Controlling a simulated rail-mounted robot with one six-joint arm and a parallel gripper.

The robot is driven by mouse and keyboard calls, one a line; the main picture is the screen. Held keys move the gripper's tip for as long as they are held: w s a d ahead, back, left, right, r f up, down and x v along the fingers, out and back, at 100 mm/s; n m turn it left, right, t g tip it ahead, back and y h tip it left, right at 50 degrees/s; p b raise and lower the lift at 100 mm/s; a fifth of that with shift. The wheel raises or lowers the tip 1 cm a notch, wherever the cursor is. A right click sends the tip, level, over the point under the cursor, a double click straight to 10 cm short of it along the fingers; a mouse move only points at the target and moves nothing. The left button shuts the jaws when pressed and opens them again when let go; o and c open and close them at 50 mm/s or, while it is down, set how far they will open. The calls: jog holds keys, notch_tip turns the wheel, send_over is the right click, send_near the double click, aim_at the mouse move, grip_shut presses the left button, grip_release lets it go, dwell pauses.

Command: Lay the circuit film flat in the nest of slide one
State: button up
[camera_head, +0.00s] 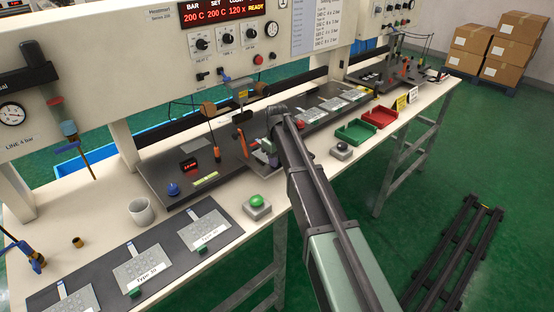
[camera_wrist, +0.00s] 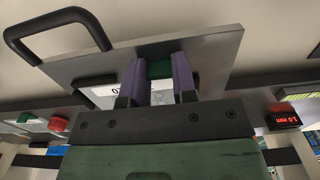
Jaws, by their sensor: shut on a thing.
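My gripper (camera_wrist: 158,85) is shut on a green tab (camera_wrist: 158,68) between its two purple fingers. A white label (camera_wrist: 103,92) with dark characters, partly hidden, shows beside the fingers; it appears to belong to the held circuit film, most of which is hidden. A grey plate (camera_wrist: 205,50) with a black handle (camera_wrist: 60,20) lies beyond the fingers in the wrist view; it may be a slide. In the head view my gripper (camera_head: 265,150) is over the dark work plate, mostly hidden by my arm. The nest and whether the film touches it cannot be told.
Several films, including one marked Type 30 (camera_head: 145,270), lie on a dark mat (camera_head: 45,297). More films (camera_head: 333,104) lie farther right.

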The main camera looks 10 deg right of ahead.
jog(key=o, duration=1)
jog(key=shift+r, duration=0.1)
notch_tip(320, 180, up, 11)
jog(key=p, duration=1.1)
jog(key=shift+f, duration=0.2)
